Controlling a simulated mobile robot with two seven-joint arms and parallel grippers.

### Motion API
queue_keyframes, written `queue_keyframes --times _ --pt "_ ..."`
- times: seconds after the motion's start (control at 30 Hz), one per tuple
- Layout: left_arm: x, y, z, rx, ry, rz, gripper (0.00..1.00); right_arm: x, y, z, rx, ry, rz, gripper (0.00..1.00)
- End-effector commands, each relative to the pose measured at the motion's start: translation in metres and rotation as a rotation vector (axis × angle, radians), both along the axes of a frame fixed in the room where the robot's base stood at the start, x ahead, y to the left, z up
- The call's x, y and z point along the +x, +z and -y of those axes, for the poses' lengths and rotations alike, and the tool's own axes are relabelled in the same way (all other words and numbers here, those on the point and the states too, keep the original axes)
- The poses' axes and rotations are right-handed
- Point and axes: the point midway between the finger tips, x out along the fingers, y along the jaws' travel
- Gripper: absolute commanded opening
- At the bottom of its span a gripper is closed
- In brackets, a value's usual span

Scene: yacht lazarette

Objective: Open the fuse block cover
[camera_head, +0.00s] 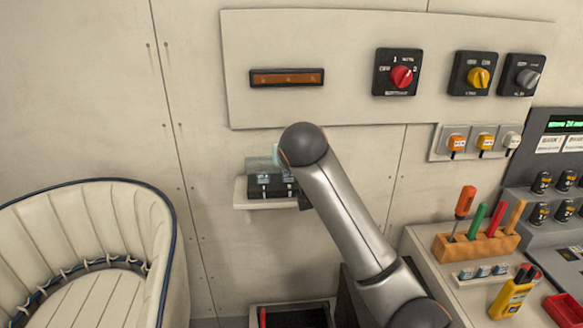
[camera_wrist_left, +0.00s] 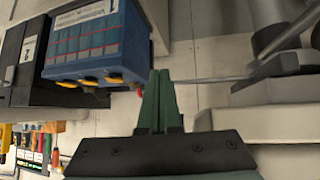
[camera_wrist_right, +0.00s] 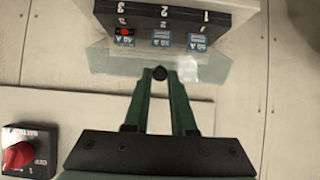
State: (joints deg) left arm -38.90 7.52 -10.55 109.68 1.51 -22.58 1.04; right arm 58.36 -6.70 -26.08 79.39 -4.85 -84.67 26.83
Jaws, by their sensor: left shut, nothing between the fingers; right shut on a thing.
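The black fuse block (camera_head: 257,190) sits on a small white wall shelf in the head view. My left gripper (camera_wrist_left: 158,75) is shut and empty, away from the block.
A wall panel with rotary switches (camera_head: 397,73) is above the shelf (camera_head: 262,205). A cream seat (camera_head: 85,240) is at the left. A tool rack (camera_head: 478,244) stands at the right. In the left wrist view a blue battery (camera_wrist_left: 97,45) is close to the left fingers.

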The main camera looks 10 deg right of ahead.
Motion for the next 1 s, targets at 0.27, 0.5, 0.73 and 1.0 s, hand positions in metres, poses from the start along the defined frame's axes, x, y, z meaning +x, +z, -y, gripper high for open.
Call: queue_keyframes --times 0.27,0.5,0.73,1.0 --pt "0.0000 0.0000 0.0000 0.000 0.000 0.000 0.00 0.0015 0.0022 -0.0003 0.001 0.001 -0.026 0.00" --pt "0.0000 0.0000 0.0000 0.000 0.000 0.000 0.00 0.0015 0.0025 -0.0001 0.001 -0.001 -0.024 0.00" --pt "0.0000 0.0000 -0.0001 0.000 0.000 0.000 0.00 0.0016 0.0025 0.0000 0.001 -0.001 -0.023 0.47" --pt "-0.0001 -0.0001 0.0000 0.000 0.000 0.000 0.00 0.0016 0.0027 0.0002 0.000 -0.001 -0.023 0.53"
